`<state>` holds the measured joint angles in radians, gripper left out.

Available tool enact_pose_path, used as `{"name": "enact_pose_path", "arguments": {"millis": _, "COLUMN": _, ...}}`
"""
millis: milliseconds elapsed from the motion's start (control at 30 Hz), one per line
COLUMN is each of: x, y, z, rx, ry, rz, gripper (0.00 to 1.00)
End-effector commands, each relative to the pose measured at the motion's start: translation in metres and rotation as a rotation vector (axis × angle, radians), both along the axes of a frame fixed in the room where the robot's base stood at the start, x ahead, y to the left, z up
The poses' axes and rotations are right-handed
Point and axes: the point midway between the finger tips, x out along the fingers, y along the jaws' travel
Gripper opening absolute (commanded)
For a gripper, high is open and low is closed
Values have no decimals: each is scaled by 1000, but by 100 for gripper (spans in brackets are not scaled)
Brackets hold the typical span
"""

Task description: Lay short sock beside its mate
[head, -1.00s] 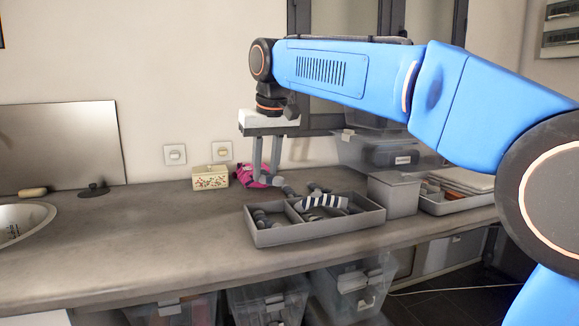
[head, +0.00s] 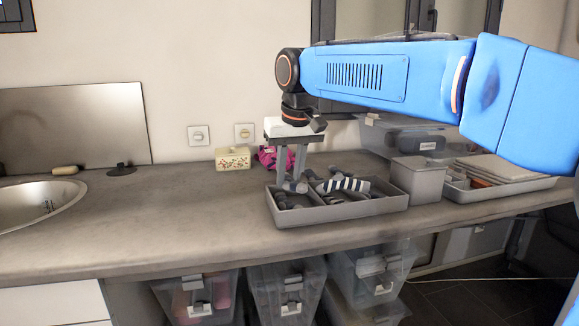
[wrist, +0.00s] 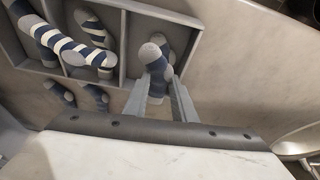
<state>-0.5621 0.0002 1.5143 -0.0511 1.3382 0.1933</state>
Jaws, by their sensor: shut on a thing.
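My gripper (head: 291,184) is shut on a short grey-and-navy sock (wrist: 157,88), low over the left compartment of a grey divided tray (head: 340,212) on the counter. In the wrist view my gripper (wrist: 160,92) has the sock between its fingertips. Another grey-and-navy sock (wrist: 152,52) lies in that narrow compartment, right against the held one; where one ends and the other begins is hard to tell. Striped navy-and-cream socks (wrist: 70,48) lie in the wider compartment, and they show in the head view (head: 343,185).
A patterned box (head: 233,158) and a pink item (head: 268,158) stand behind. The counter left of the tray is clear up to the sink (head: 35,205).

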Motion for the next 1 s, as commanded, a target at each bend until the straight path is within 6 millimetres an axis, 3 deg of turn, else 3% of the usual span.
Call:
{"name": "enact_pose_path", "arguments": {"millis": 433, "x": 0, "y": 0, "z": -6, "rx": 0, "ry": 0, "rz": 0, "gripper": 3}}
{"name": "enact_pose_path", "arguments": {"millis": 467, "x": 0, "y": 0, "z": -6, "rx": 0, "ry": 0, "rz": 0, "gripper": 26}}
{"name": "enact_pose_path", "arguments": {"millis": 533, "x": 0, "y": 0, "z": -6, "rx": 0, "ry": 0, "rz": 0, "gripper": 43}}
{"name": "enact_pose_path", "arguments": {"millis": 567, "x": 0, "y": 0, "z": -6, "rx": 0, "ry": 0, "rz": 0, "gripper": 46}}
{"name": "enact_pose_path", "arguments": {"millis": 867, "x": 0, "y": 0, "z": -5, "rx": 0, "ry": 0, "rz": 0, "gripper": 46}}
{"name": "enact_pose_path", "arguments": {"millis": 1000, "x": -3, "y": -1, "z": 5, "rx": 2, "ry": -2, "rz": 0, "gripper": 46}}
